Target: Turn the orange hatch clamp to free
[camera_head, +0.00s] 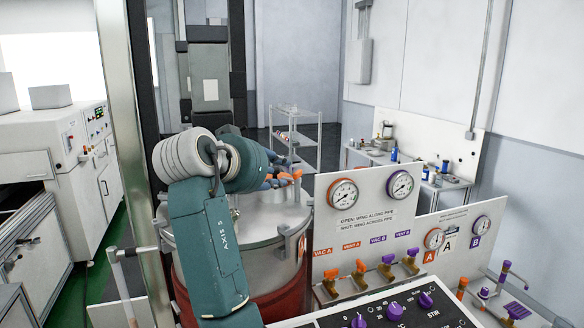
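A large metal vessel (240,248) with a flat lid stands in the middle of the view. A small orange part (297,174), which looks like the hatch clamp's handle, shows just above the far right of the lid.
A gauge panel (369,208) stands close on the right, with orange and purple valve handles (360,268) below it. A control panel with purple knobs (395,309) fills the bottom right. A metal post (125,120) rises on the left. A wire rack (293,125) stands behind.

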